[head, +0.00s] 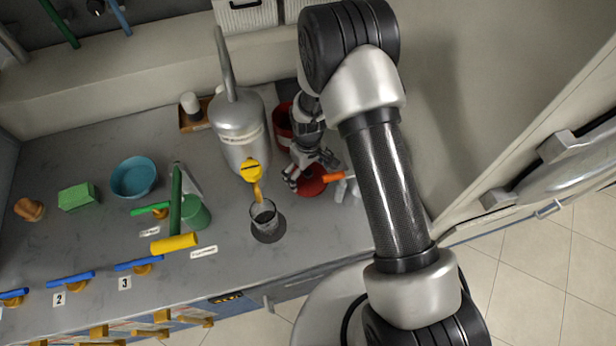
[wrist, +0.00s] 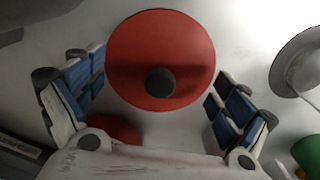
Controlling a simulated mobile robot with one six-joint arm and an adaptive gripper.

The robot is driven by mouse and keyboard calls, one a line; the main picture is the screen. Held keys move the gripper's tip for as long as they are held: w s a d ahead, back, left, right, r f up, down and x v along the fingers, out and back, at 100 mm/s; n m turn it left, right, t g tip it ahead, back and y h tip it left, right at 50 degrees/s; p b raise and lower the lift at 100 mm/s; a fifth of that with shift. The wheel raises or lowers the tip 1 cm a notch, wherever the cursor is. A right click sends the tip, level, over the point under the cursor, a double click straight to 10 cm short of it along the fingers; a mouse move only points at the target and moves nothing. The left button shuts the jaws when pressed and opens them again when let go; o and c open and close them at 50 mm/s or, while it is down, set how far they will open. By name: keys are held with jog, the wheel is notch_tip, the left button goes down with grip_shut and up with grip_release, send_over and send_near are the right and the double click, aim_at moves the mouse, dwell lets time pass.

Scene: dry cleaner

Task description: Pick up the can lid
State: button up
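The can lid (wrist: 150,40) is a flat red disc with a dark round knob at its middle, seen nearly face-on in the wrist view. In the head view the red lid (head: 314,185) lies on the grey counter, partly hidden by my gripper. My gripper (head: 302,176) is open, with its fingers close to the lid. In the wrist view my gripper (wrist: 157,80) has one blue-padded finger on each side, with the lid and knob showing between and beyond them. I cannot tell whether a finger touches the lid.
A red can (head: 282,122) stands behind my gripper. A grey metal jug-like vessel (head: 238,128) with a yellow spout is close on the left.

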jog(key=c, duration=1.2)
jog(key=shift+s+f, duration=0.1)
jog(key=shift+s, duration=0.1)
grip_shut()
